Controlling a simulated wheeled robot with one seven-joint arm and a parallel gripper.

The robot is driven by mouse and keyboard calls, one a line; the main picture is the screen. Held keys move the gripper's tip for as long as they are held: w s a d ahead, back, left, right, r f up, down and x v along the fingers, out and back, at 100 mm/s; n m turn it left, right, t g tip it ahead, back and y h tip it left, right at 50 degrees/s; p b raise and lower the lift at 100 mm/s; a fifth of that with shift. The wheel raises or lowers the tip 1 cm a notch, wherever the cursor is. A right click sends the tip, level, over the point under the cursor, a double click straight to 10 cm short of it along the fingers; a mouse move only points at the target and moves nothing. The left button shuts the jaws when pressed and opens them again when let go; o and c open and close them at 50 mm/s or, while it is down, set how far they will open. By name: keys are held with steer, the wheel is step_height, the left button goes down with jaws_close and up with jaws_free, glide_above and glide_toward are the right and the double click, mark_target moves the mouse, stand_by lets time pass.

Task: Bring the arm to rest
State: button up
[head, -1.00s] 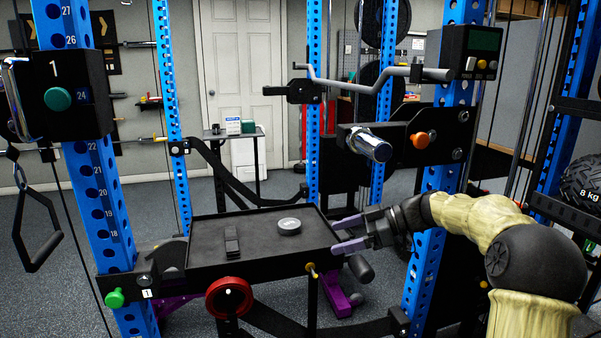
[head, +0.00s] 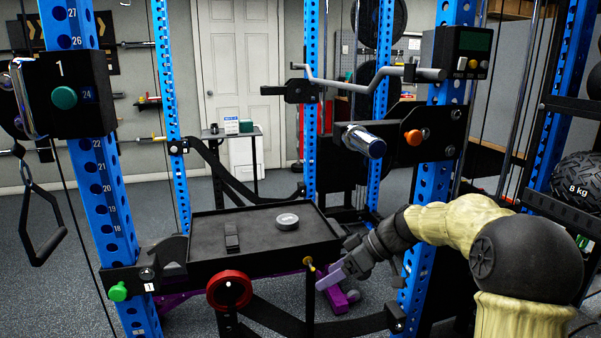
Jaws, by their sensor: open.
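My arm reaches in from the right of the head view. My gripper (head: 322,275) hangs just off the right front corner of the black tray (head: 208,248), pointing left and down. Its pale purple fingers are seen nearly edge-on and overlap, with nothing visible between them; they are open. A round grey disc (head: 287,221) lies on the tray, right of its middle. A small dark block (head: 232,236) lies on the tray to the left. My gripper is apart from both.
Blue rack uprights (head: 100,190) stand left and right. A red ring (head: 229,293) and a yellow-tipped pin (head: 308,262) sit at the tray's front. A chrome-ended bar (head: 365,141) juts out above my arm. A side table (head: 232,132) stands behind. Floor shows at far left.

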steer(key=s+d+f+m+t+h, duration=0.1)
steer(key=s+d+f+m+h, duration=0.25)
steer(key=s, duration=0.35)
steer(key=s+d+f+m+h, duration=0.2)
steer(key=s+f+m+h, duration=0.1)
steer(key=s+f+m, duration=0.3)
steer(key=s+d+f+m+t+h, duration=0.1)
steer(key=s+d+f+m+h, duration=0.15)
steer(key=s, duration=0.65)
step_height(320, 180, up, 32)
steer(key=p, duration=3.2)
steer(key=shift+w+a+h, duration=0.15)
steer(key=shift+w+h, duration=0.1)
steer(key=shift+h, duration=0.15)
